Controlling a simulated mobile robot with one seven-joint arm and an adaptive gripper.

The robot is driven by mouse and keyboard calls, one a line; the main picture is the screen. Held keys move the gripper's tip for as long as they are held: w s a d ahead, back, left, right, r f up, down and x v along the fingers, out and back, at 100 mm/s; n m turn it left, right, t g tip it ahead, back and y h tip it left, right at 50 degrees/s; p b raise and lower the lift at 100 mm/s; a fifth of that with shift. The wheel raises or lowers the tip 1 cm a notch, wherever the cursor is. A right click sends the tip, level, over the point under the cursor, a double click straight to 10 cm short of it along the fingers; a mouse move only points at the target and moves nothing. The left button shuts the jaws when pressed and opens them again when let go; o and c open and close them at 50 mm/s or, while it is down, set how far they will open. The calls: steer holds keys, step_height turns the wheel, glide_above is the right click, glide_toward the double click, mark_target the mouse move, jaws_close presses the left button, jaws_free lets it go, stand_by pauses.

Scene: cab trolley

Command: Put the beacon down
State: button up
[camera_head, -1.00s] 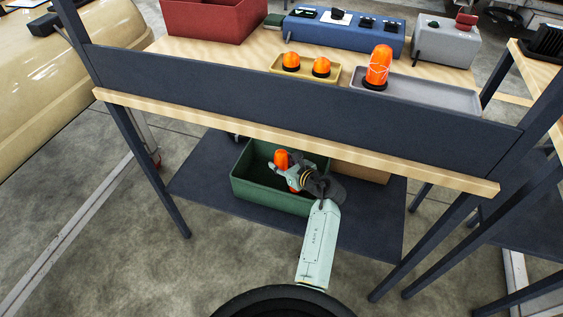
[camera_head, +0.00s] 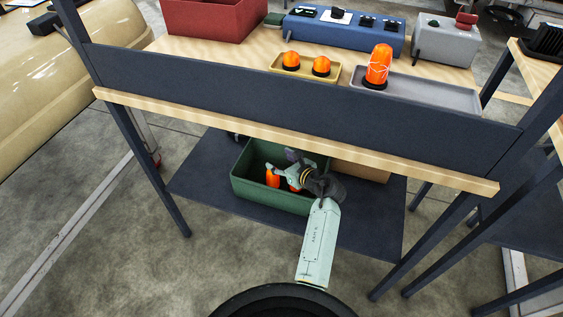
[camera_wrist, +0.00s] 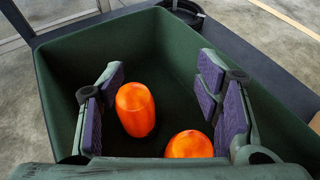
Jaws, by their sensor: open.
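A tall orange beacon (camera_head: 273,178) is inside the green crate (camera_head: 262,200) on the lower shelf. In the wrist view this beacon (camera_wrist: 136,108) leans a little beside the left finger pads, with no finger closed on it. A second orange beacon (camera_head: 294,184), partly hidden by my gripper in the head view, shows as a rounded orange top (camera_wrist: 190,145) in the wrist view. My gripper (camera_wrist: 160,88) is open, its purple-padded fingers spread inside the crate's mouth above the beacons. It also reaches into the crate in the head view (camera_head: 270,166).
The shelf's wooden top edge (camera_head: 290,137) and dark front panel (camera_head: 300,105) hang over the crate. A cardboard-coloured box (camera_head: 362,171) stands right of the crate.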

steer(key=b+v, duration=0.1)
steer(key=v, duration=1.1)
steer(key=shift+r, duration=0.2)
